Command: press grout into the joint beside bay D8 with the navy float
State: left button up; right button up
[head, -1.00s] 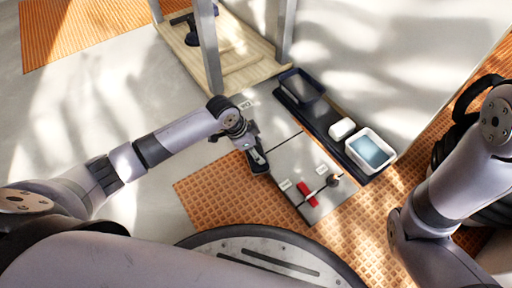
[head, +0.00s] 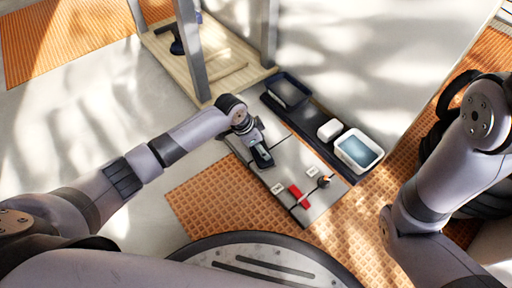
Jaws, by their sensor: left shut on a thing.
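My left gripper (head: 262,155) is over the left part of the grey tiles (head: 290,160), low and close to a dark joint line. It is shut on a small dark flat tool, seemingly the navy float, mostly hidden by the fingers. Whether the tool touches the tiles I cannot tell. The bay labels are too small to read, so I cannot pick out D8. My right gripper is out of view; only my right arm shows at the right.
A red piece (head: 299,196) and a small dark knob (head: 323,182) sit on the near tiles. A navy tray (head: 288,90), a white block (head: 329,129) and a white tub (head: 360,150) line the far side.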

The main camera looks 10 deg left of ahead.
pick_arm(q)
jog(key=shift+w+d+b, duration=0.3)
jog(key=shift+w+d, duration=0.55)
jog(key=shift+w, duration=0.25)
jog(key=shift+w+d+b, duration=0.3)
jog(key=shift+w+d, duration=0.5)
jog(key=shift+w, duration=0.25)
jog(key=shift+w+d+b, duration=0.45)
jog(key=shift+w+d, duration=0.1)
jog(key=shift+w, duration=0.2)
jog(key=shift+w+d+b, duration=0.4)
jog(key=shift+w+d, duration=0.15)
jog(key=shift+w, duration=0.15)
jog(key=shift+w+d+f+b, duration=0.15)
jog(key=shift+w+d+b, duration=0.55)
jog(key=shift+w+b, duration=0.15)
jog(key=shift+w+d+b, duration=0.45)
jog(key=shift+w+b, duration=0.1)
jog(key=shift+s+a+r+p, duration=0.15)
jog(key=shift+r+p, duration=0.05)
jog(key=shift+p, duration=0.4)
jog(key=s+a+p, duration=0.1)
jog(key=s+p, duration=0.1)
jog(key=p, duration=0.2)
jog(key=shift+a, duration=0.3)
jog(key=shift+s+a+p, duration=0.25)
jog(key=shift+s+p, duration=0.1)
jog(key=shift+p, duration=0.1)
